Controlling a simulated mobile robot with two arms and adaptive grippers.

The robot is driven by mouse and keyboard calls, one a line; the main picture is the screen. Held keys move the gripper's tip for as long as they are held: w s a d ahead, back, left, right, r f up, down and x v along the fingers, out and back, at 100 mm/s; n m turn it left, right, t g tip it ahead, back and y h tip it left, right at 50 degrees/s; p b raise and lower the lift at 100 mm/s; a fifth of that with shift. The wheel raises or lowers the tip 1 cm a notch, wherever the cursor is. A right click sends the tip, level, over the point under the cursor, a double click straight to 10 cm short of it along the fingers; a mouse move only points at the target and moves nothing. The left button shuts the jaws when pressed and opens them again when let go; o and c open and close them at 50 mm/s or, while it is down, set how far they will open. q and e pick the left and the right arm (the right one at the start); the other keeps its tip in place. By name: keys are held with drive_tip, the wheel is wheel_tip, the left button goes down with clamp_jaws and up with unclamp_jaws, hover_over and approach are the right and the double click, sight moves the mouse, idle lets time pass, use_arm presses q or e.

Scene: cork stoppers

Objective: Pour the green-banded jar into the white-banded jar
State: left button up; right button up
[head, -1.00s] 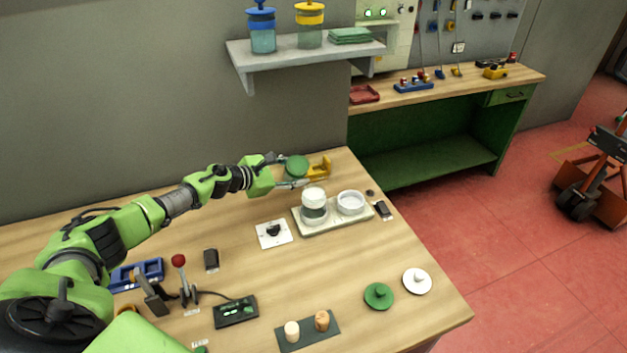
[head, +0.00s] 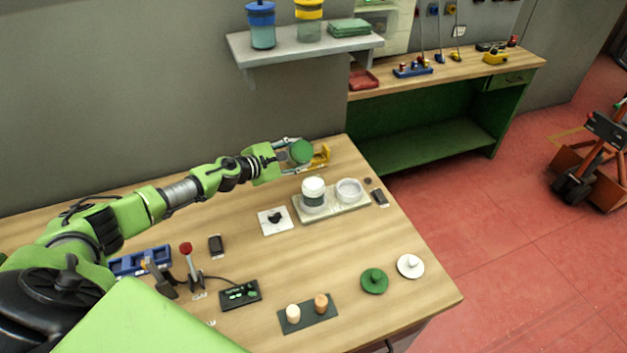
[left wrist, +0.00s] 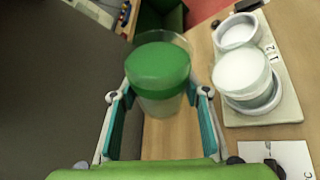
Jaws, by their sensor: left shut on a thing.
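The green-banded jar (head: 300,151) is near the back edge of the bench, its round green top facing up. In the left wrist view the same jar (left wrist: 158,75) is clear glass with green in its upper part. My left gripper (head: 292,152) is shut on it, with one finger on each side; the wrist view shows the teal finger pads. I cannot tell whether the jar is clear of the bench. The white-banded jar (head: 313,195) stands upright on a pale tray (head: 332,209), at its left place; it also shows in the left wrist view (left wrist: 242,72). My right gripper is out of view.
A white ring holder (head: 348,190) on the tray is empty. A yellow bracket (head: 321,157) stands beside the held jar. Green (head: 374,281) and white (head: 410,266) lids lie in front.

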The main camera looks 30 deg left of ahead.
use_arm(q)
drive_tip(key=shift+r+m, duration=0.3)
drive_tip(key=shift+f+m+t+y+b, duration=0.5)
drive_tip(key=shift+m+b, duration=0.3)
drive_tip(key=shift+b, duration=0.35)
idle(0.7)
drive_tip(key=shift+f+m+t+y+b, duration=0.5)
drive_tip(key=shift+m+b, duration=0.5)
drive_tip(key=shift+b, duration=0.8)
idle(1.5)
drive_tip(key=shift+s+d+r+m+t+p, duration=0.15)
drive_tip(key=shift+d+r+m+t+p, duration=0.15)
drive_tip(key=shift+r, duration=0.4)
drive_tip(key=shift+s+d+r+m+t+p, duration=0.1)
drive_tip(key=shift+s+d+r+m+p, duration=0.1)
drive_tip(key=shift+r+m+p, duration=0.35)
idle(0.7)
drive_tip(key=shift+b, duration=0.45)
